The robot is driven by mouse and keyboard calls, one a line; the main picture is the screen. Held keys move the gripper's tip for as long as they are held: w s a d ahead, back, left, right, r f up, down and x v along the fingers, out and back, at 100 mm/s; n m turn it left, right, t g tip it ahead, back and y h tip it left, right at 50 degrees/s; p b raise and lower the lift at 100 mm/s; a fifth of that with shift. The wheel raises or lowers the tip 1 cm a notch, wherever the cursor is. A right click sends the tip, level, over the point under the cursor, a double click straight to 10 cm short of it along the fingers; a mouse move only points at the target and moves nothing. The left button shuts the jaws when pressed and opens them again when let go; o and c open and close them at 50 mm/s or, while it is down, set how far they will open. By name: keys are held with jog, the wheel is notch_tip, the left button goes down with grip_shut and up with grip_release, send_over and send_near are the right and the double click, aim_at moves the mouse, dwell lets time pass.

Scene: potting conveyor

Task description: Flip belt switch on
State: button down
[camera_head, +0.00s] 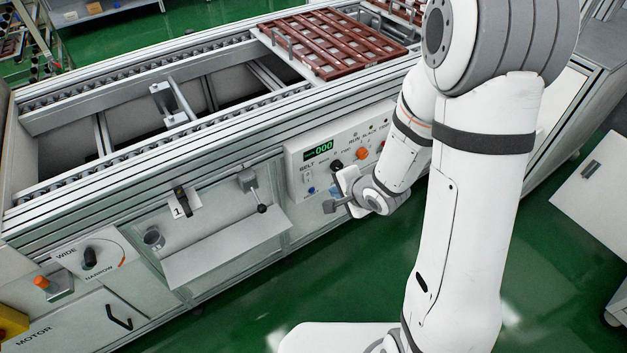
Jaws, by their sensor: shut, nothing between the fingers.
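A control panel (295,156) is on the front of the conveyor, with a lit display (318,150) reading 000. The label BELT is at the panel's left, with a small belt switch (308,177) below it. The switch is too small to tell its position. My gripper (329,207) is in front of the panel's lower edge, below and right of the switch, and appears apart from it. It is shut and empty. My gripper and arm hide the lower right of the panel.
A black knob (337,166) and an orange knob (362,154) are on the panel. Left of it are a lever (262,208), a metal shelf (225,248) and a WIDE/NARROW dial (90,258). A brown slatted tray (335,42) lies on the conveyor.

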aim_at(308, 177)
jog(key=shift+w+a+r+b+x, duration=0.25)
jog(key=shift+b+x, duration=0.55)
jog(key=shift+x, duration=1.35)
jog(key=shift+w+a+r+b+x, duration=0.1)
jog(key=shift+w+r+b+x, duration=0.45)
jog(key=shift+x, duration=1.65)
jog(key=shift+a+r+b+x, duration=0.15)
jog(key=shift+b+x, duration=0.9)
jog(key=shift+x, duration=1.1)
